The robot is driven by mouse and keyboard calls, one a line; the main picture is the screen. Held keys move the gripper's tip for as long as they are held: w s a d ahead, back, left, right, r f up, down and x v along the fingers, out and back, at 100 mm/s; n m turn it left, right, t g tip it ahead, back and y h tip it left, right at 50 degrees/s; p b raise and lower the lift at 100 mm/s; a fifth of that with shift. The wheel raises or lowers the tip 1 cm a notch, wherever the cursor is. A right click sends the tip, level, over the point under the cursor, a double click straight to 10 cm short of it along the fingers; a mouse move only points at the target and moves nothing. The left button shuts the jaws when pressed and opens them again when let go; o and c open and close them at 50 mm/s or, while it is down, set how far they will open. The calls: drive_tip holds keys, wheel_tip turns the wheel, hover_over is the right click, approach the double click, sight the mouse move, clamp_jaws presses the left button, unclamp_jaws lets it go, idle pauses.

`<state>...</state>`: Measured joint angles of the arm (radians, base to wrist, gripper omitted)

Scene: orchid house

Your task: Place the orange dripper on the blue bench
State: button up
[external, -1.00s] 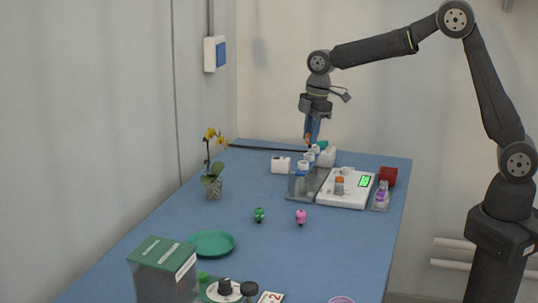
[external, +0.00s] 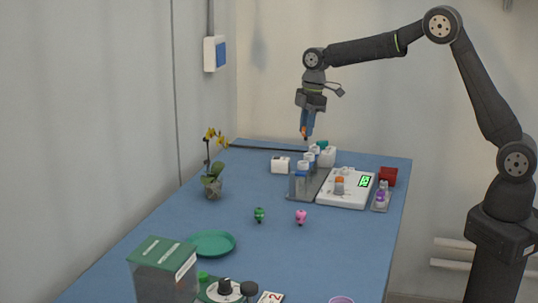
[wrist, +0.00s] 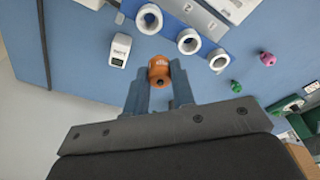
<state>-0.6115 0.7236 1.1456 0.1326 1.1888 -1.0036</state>
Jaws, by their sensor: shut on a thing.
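The orange dripper (wrist: 159,68) is held between the two blue fingers of my gripper (wrist: 160,85) in the wrist view. In the external view my gripper (external: 306,132) is shut on the dripper, a small orange spot at its tip, above the far end of the bench. The blue bench (external: 165,228) runs from the back to the front left, with its surface clear below the dripper's left side. A second orange-topped dripper (external: 339,184) stands on the white scale.
White-ringed tubes stand in a rack (external: 302,185) near the gripper. A white box (external: 280,165), the scale (external: 345,197), a red box (external: 388,176) and a potted orchid (external: 213,180) stand around. Green and pink drippers (external: 301,217) stand mid-bench. The bench's left middle is clear.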

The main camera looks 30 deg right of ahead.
drive_tip(key=a+f, duration=0.3)
drive_tip(key=a, duration=0.1)
drive_tip(key=a+f, duration=0.3)
drive_tip(key=a, duration=0.1)
drive_tip(key=s+a+f, duration=0.1)
drive_tip(key=a+f, duration=0.2)
drive_tip(key=a, duration=0.2)
drive_tip(key=shift+f, duration=0.2)
drive_tip(key=shift+s+f, duration=0.1)
drive_tip(key=shift+f, duration=1.95)
drive_tip(key=shift+f, duration=0.1)
drive_tip(key=o, duration=0.6)
drive_tip(key=shift+c, duration=0.2)
drive_tip(key=o, duration=0.4)
wheel_tip(320, 180, up, 12)
drive_tip(key=d, duration=0.2)
